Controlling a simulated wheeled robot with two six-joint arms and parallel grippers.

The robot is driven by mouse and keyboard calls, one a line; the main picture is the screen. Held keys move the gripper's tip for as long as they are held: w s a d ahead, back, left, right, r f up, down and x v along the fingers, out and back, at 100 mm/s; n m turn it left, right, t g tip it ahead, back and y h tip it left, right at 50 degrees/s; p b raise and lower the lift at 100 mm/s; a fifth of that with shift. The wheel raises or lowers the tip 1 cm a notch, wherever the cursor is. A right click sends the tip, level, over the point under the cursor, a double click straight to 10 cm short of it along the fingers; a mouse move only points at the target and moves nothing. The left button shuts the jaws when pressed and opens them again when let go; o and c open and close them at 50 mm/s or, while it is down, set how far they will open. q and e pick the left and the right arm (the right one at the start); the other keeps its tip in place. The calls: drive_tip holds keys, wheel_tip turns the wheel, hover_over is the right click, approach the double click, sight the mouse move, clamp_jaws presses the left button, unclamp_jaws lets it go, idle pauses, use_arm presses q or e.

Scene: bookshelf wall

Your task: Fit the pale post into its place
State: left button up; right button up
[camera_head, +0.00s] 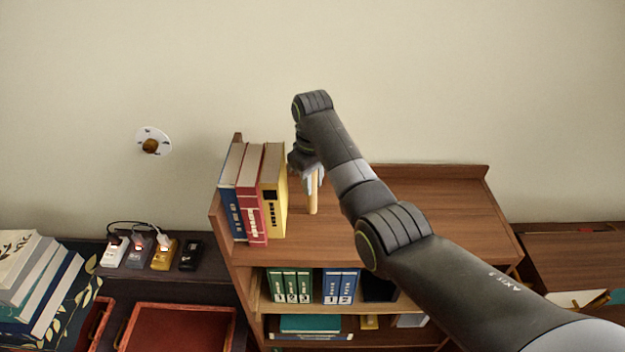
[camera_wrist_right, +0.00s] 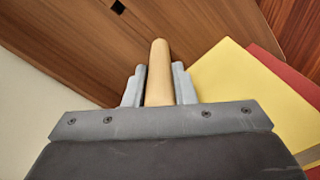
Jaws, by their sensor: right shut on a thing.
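The pale post (camera_head: 313,198) is a light wooden rod, upright in the head view, over the brown top of the bookshelf just right of the standing books. My right gripper (camera_head: 312,178) points down and is shut on it. In the right wrist view the post (camera_wrist_right: 159,65) sits between the two grey fingers of the gripper (camera_wrist_right: 159,88), its rounded end past the tips. I cannot tell whether its lower end touches the wood. My left gripper is not in view.
Blue, red and yellow books (camera_head: 272,190) stand close left of the post. The bookshelf top (camera_head: 450,210) is bare at right, with a raised back edge. Several small devices (camera_head: 163,254) and a red tray (camera_head: 180,328) are at lower left.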

drive_tip(key=shift+f, duration=0.3)
drive_tip(key=o, duration=1.1)
drive_tip(key=shift+c, duration=0.2)
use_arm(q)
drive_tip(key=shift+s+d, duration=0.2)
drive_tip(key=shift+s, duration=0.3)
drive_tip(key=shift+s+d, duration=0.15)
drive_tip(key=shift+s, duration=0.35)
use_arm(e)
wheel_tip(320, 180, up, 17)
drive_tip(key=shift+r, duration=0.15)
